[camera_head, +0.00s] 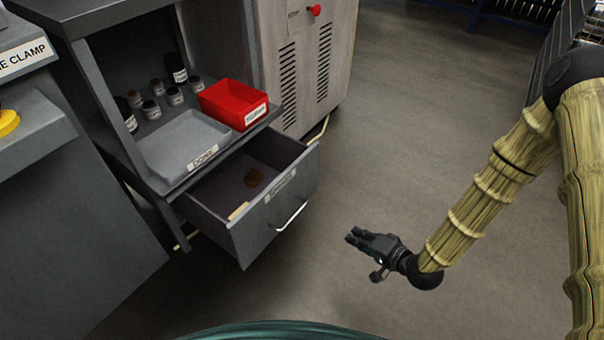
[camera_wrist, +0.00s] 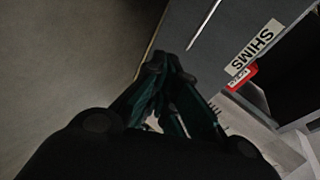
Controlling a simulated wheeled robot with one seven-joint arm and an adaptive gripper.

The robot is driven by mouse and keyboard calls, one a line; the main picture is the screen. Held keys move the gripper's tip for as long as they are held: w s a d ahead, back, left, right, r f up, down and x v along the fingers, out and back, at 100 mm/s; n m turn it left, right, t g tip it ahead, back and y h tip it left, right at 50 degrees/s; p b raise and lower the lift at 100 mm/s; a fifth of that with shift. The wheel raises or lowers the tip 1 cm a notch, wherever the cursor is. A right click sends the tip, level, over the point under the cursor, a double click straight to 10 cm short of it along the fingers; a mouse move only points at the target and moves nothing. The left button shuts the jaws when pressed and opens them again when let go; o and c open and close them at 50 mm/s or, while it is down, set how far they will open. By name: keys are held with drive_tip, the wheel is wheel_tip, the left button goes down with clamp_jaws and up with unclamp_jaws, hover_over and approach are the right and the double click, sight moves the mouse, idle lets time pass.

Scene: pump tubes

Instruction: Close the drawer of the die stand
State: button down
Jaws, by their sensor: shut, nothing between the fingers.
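The die stand (camera_head: 85,60) is a dark grey cabinet at the left in the head view. Its grey drawer (camera_head: 270,222) stands open, pulled out toward the right, with a light bar handle (camera_head: 290,216) on its front. The drawer front (camera_wrist: 222,40) also shows in the wrist view, with a SHIMS label (camera_wrist: 254,47). My gripper (camera_head: 356,237) is shut and empty, to the right of the drawer front and apart from it. Its fingers point left in the head view.
Above the drawer, a shelf holds a grey DONE tray (camera_head: 165,137), a red bin (camera_head: 232,97) and several small jars (camera_head: 151,109). A pale vented cabinet (camera_head: 345,60) stands behind. Floor to the right of the drawer is clear.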

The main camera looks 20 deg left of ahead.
drive_tip(key=w+a+r+g+y, duration=0.1)
drive_tip(key=w+a+r+y, duration=0.2)
drive_tip(key=r, duration=0.2)
drive_tip(key=w+a+r+y, duration=0.2)
drive_tip(key=a+r+y, duration=0.1)
drive_tip(key=r, duration=0.3)
drive_tip(key=b, duration=0.7)
approach(294, 167)
drive_tip(key=x, duration=0.5)
drive_tip(key=shift+a+f, duration=0.2)
drive_tip(key=shift+f, duration=0.15)
drive_tip(key=shift+x, duration=0.9)
drive_tip(key=shift+w+r, duration=0.15)
drive_tip(key=shift+r, duration=0.05)
